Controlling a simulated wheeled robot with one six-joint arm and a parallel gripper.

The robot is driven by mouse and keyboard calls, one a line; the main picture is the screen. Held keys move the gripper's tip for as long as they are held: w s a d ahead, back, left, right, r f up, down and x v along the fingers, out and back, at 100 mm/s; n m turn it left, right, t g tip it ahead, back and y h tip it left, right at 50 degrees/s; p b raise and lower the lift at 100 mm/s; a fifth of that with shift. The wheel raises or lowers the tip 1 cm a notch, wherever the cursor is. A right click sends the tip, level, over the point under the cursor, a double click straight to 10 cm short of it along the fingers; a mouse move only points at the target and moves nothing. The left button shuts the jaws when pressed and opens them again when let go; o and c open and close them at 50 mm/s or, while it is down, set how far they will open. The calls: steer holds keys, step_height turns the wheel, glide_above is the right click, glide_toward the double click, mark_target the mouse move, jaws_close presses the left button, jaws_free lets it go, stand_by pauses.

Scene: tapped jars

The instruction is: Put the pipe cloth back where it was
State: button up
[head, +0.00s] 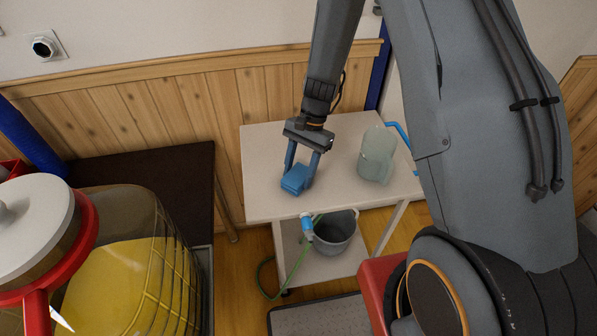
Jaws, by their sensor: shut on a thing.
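A blue folded bundle (295,181), which looks like the pipe cloth, is between the fingers of my gripper (301,174). My gripper points down over the left part of the white cart top (262,140) and is shut on the cloth. I cannot tell whether the cloth touches the cart top or hangs just above it.
A pale green jug (377,155) stands on the cart's right side. A grey bucket (335,234) and a green hose (281,262) with a blue-white fitting (307,228) are lower down. A large jar of yellow liquid (125,285) stands at left, beside a dark table (150,170).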

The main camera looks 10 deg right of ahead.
steer(key=shift+f, duration=0.15)
steer(key=o, duration=1)
steer(key=b+v, duration=0.4)
steer(key=v, duration=0.7)
steer(key=s+d+r+n+t+h, duration=0.1)
steer(key=s+d+r+n, duration=0.1)
steer(key=s+n, duration=0.1)
steer(key=s+d+r+n+t+h, duration=0.1)
steer(key=s+d+r+n+t, duration=0.1)
steer(key=s, duration=0.4)
steer(key=s+d+r+n+t+h, duration=0.1)
steer(key=s+d+r+n, duration=0.1)
steer(key=s+n, duration=0.2)
steer(key=shift+s+t, duration=0.25)
steer(key=shift+t, duration=0.15)
